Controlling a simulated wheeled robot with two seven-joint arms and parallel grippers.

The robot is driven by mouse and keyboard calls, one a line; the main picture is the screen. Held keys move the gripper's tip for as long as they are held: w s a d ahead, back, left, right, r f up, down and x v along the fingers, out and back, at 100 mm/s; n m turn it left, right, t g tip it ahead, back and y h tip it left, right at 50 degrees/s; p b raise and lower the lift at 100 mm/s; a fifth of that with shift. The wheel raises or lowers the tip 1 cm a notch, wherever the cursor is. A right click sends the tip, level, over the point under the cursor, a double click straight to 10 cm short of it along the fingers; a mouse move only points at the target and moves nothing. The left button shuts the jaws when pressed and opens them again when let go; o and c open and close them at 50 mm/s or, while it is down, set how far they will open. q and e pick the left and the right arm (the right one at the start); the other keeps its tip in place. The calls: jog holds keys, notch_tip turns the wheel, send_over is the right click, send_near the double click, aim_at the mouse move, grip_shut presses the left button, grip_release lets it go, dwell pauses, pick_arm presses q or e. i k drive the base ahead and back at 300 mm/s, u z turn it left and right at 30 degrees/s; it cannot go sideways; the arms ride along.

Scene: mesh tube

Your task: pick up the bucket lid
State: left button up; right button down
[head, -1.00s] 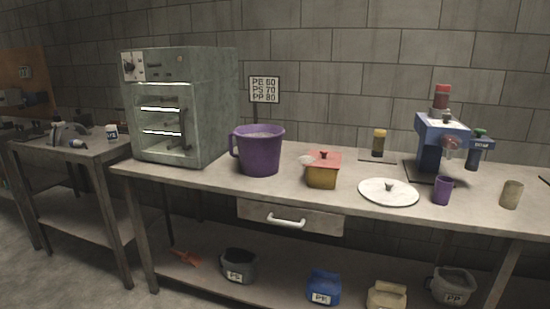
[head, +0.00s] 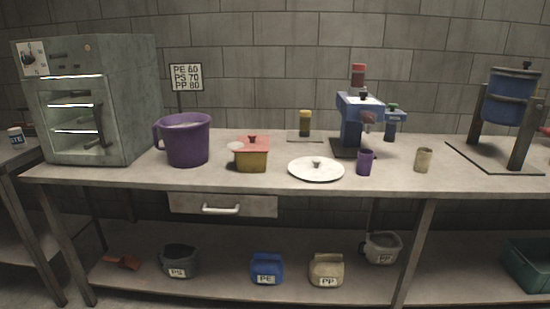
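A flat round white lid (head: 316,169) with a small dark knob lies on the tabletop near the front edge, right of the middle. A large purple bucket (head: 187,142) with a side handle stands upright on the table to its left, and no lid is on it. Neither of my grippers shows in the head view.
A yellow box with a red lid (head: 252,153) stands between bucket and white lid. A purple cup (head: 365,162) and a tan cup (head: 423,160) stand right of the lid. A blue machine (head: 360,122) is behind. A grey oven (head: 88,100) stands left. The table's front edge is clear.

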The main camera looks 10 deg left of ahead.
aim_at(314, 170)
jog(key=u, duration=0.35)
jog(key=i, duration=0.9)
jog(key=z, duration=0.5)
jog(key=i, duration=0.8)
jog(key=z, duration=0.7)
